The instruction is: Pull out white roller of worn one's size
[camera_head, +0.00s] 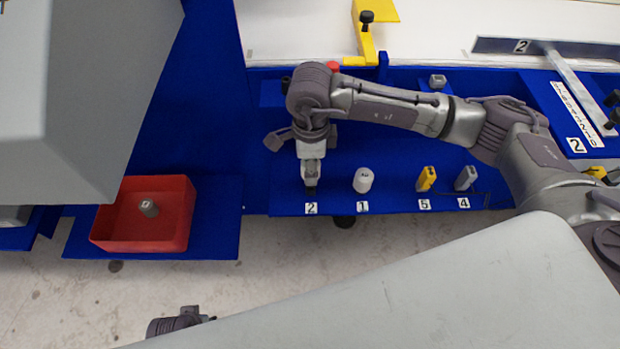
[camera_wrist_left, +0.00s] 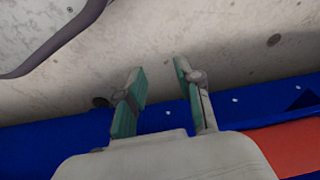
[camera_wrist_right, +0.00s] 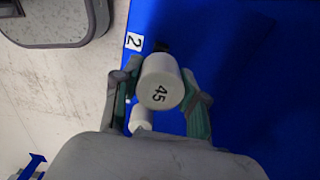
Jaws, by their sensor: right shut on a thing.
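My right gripper (camera_head: 311,186) points down at the slot labelled 2 on the blue shelf. In the right wrist view its fingers (camera_wrist_right: 160,105) are shut on a white roller (camera_wrist_right: 162,82) marked 45; in the head view the gripper hides this roller. A second white roller (camera_head: 363,180) stands upright behind label 1, and part of it shows in the right wrist view (camera_wrist_right: 141,118). A worn grey roller (camera_head: 149,208) stands in the red box (camera_head: 110,226) at left. My left gripper (camera_wrist_left: 160,92) is open and empty, over the floor and blue edge.
A yellow block (camera_head: 427,178) and a grey block (camera_head: 466,178) stand behind labels 5 and 4. A small grey part (camera_head: 437,82) sits at the back of the shelf. A yellow bracket (camera_head: 366,45) stands behind. Bare floor lies in front of the shelf.

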